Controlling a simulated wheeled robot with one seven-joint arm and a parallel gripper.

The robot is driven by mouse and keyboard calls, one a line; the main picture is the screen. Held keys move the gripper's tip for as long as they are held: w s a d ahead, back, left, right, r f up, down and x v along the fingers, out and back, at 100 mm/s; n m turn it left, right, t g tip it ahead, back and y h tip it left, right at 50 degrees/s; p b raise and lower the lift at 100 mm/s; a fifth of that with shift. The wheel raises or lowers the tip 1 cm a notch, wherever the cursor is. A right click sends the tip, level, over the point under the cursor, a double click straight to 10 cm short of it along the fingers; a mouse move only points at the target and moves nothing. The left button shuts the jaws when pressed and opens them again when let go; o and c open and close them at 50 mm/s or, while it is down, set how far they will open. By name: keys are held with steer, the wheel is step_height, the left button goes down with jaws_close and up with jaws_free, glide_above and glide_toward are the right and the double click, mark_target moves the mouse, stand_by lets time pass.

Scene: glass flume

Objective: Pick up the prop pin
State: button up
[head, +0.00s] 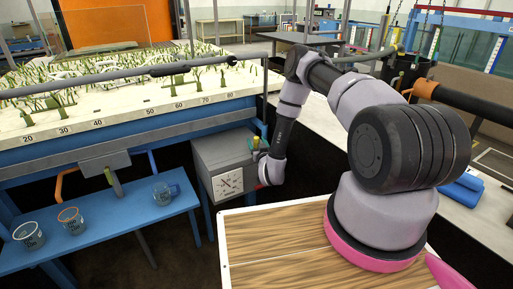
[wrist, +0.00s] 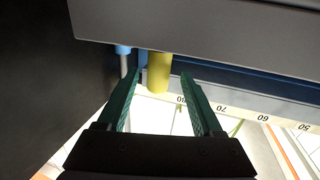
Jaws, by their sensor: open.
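A yellow cylinder, which looks like the prop pin, shows in the wrist view (wrist: 158,73) just beyond and between my fingertips. It juts from the edge of a dark grey surface. My gripper (wrist: 160,78) has two green fingers, spread apart with nothing between them. In the head view a small yellow piece (head: 255,142) shows at the top right corner of the grey box (head: 222,165), beside my wrist. My gripper is mostly hidden there.
A thin blue rod (wrist: 123,55) stands close to the left finger. The flume bed (head: 120,95) with its numbered edge lies behind. A blue bench (head: 100,228) holds several glass beakers. A wooden top (head: 275,240) lies in front.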

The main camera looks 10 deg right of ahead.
steer(key=w, duration=0.4)
steer(key=shift+w+r, duration=0.1)
steer(key=shift+w, duration=0.15)
jaws_close()
